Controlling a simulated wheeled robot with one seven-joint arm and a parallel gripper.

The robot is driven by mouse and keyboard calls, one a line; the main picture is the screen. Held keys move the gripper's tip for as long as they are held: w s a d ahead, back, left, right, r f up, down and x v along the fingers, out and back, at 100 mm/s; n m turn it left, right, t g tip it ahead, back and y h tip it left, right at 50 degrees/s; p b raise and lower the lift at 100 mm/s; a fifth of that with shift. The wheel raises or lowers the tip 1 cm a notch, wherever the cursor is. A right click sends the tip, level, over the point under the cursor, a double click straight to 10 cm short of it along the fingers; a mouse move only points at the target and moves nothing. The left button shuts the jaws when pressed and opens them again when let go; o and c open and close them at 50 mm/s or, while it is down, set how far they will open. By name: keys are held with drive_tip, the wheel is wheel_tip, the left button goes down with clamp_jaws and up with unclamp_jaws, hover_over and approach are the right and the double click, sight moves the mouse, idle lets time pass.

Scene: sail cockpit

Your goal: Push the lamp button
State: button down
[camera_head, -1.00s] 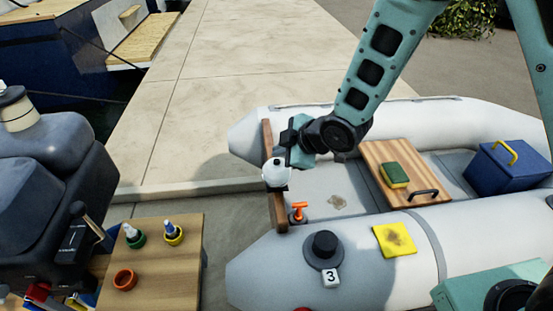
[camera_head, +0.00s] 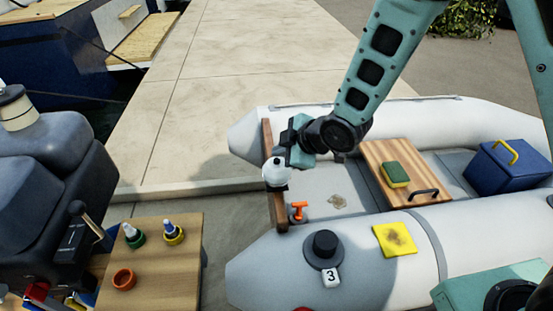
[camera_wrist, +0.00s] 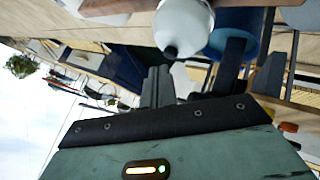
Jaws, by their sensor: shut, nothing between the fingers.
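The lamp (camera_head: 276,173) is a white rounded body on a dark base, at the top of the wooden board across the dinghy's end. In the wrist view the lamp (camera_wrist: 183,27) shows close up, with a small dark tip at its lower end; I cannot tell whether that tip is the button. My gripper (camera_head: 287,139) is beside the lamp, just up and right of it in the head view. In the wrist view my gripper's fingers (camera_wrist: 160,72) are together and empty, close to the lamp. Whether they touch it is unclear.
The wooden board (camera_head: 268,140) runs along the dinghy's end. An orange handle (camera_head: 298,210) and a black round knob (camera_head: 325,243) are nearer the front. A wooden table (camera_head: 175,265) with bottles stands left. A cutting board (camera_head: 410,180) with a sponge (camera_head: 394,174) lies right.

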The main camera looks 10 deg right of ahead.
sight(281, 165)
drive_tip(key=shift+f, duration=0.35)
drive_tip(key=shift+f+b, duration=0.25)
drive_tip(key=shift+b, duration=0.25)
drive_tip(key=shift+r, duration=0.15)
drive_tip(key=shift+r+p, duration=0.5)
drive_tip(key=shift+r, duration=0.1)
wheel_tip(281, 165, up, 6)
drive_tip(key=p, duration=0.4)
idle(0.5)
